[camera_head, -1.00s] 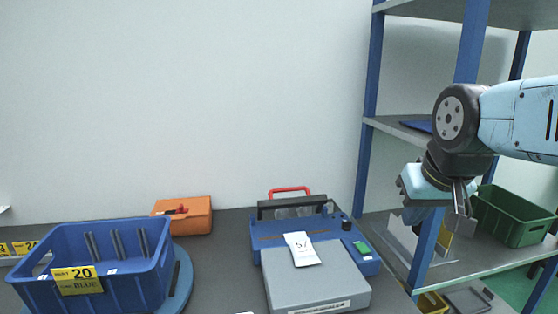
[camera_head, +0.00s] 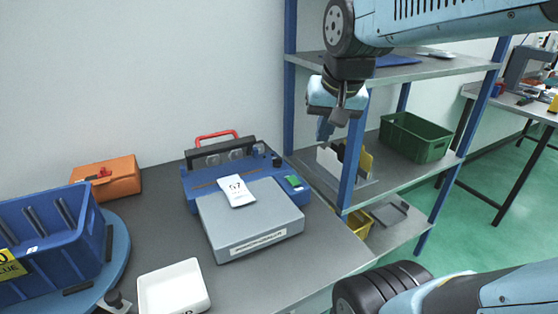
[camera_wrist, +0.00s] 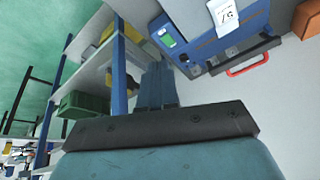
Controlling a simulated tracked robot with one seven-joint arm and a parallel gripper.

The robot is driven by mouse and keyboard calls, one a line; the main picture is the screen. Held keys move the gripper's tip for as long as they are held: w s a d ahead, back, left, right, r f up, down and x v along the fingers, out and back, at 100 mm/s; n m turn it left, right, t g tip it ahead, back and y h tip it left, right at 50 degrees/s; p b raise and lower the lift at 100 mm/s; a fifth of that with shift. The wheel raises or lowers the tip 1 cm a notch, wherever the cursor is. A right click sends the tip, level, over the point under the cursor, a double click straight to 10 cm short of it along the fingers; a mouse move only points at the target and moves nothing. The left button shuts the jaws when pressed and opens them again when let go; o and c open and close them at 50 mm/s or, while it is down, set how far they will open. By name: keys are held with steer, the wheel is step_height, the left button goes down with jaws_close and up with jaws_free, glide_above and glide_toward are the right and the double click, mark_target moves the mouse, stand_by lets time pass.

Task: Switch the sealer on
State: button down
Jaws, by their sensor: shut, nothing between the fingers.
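The sealer (camera_head: 200,193) is a blue machine with a red handle, a black bar and a grey platform (camera_head: 252,222) in front. It stands on the grey table. A green switch (camera_head: 294,183) sits at its right end, with a small dark knob behind it. A white packet marked 57 (camera_head: 236,190) lies on it. My gripper (camera_head: 325,130) is shut and empty, above and to the right of the sealer, in front of the shelf post. In the wrist view its shut fingers (camera_wrist: 157,88) show, with the sealer's green switch (camera_wrist: 167,41) beyond them.
A blue bin (camera_head: 50,235) stands on a blue round base at the left. An orange box (camera_head: 107,178) lies behind it. A white tray (camera_head: 173,287) is at the front. The shelf rack (camera_head: 350,175) at right holds a green crate (camera_head: 416,137). Bare table lies right of the platform.

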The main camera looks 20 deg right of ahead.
steer(key=w+f+m+g, duration=0.2)
steer(key=w+m, duration=0.3)
steer(key=w, duration=0.3)
steer(key=m+g, duration=0.3)
steer(key=m, duration=0.5)
glide_above(291, 177)
steer(key=shift+w+f, duration=0.1)
steer(key=shift+f, duration=2.75)
steer(key=shift+f, duration=0.1)
step_height(291, 177, down, 14)
steer(key=shift+r, duration=0.1)
steer(key=shift+s+d+r, duration=0.15)
steer(key=shift+s+r, duration=0.1)
steer(key=shift+s, duration=0.5)
